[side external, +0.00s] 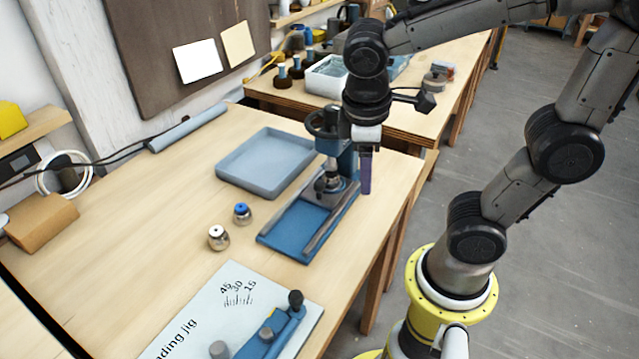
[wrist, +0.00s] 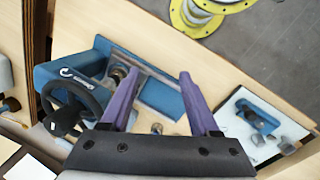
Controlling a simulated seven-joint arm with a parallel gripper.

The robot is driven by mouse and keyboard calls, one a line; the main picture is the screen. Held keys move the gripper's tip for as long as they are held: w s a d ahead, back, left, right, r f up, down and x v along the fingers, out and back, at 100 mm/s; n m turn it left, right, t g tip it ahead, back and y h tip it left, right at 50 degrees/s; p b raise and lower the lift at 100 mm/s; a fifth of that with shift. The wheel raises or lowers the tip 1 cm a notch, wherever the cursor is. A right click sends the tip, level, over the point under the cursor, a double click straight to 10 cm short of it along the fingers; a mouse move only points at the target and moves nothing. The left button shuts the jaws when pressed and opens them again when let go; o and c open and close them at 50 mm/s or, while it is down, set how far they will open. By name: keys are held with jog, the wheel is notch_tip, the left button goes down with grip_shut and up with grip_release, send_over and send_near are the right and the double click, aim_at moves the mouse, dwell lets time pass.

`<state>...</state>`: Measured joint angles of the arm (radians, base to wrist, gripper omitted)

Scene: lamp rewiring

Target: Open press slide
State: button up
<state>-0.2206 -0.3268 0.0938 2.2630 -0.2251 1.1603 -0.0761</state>
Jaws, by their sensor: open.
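The blue press (side external: 349,164) stands on the bench near its right edge, with two grey rails (side external: 331,219) along its flat blue base (side external: 296,228). Its upright ram (side external: 331,172) is above the back of the base. The black handwheel (wrist: 72,104) shows at the left in the wrist view, beside the blue press head (wrist: 75,68). My gripper (side external: 366,172) points down next to the press column, on its right side. In the wrist view, my gripper's purple fingers (wrist: 159,74) are spread with nothing held between them. I cannot tell whether they touch the press.
Two small capped parts, one blue-topped (side external: 242,212) and one white-topped (side external: 218,237), stand left of the base. A bending jig (side external: 235,310) lies at the front.

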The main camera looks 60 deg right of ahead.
jog(key=w+a+f+n+g+h, duration=0.2)
jog(key=w+f+n+g+h, duration=0.25)
jog(key=w+n+h, duration=0.2)
jog(key=n+t+h, duration=0.5)
jog(key=n+h, duration=0.2)
jog(key=h, duration=0.2)
send_near(316, 187)
jog(key=shift+g, duration=0.25)
jog(key=d, duration=1.1)
jog(key=shift+w+d, duration=0.15)
jog(key=shift+d, duration=0.05)
grip_shut()
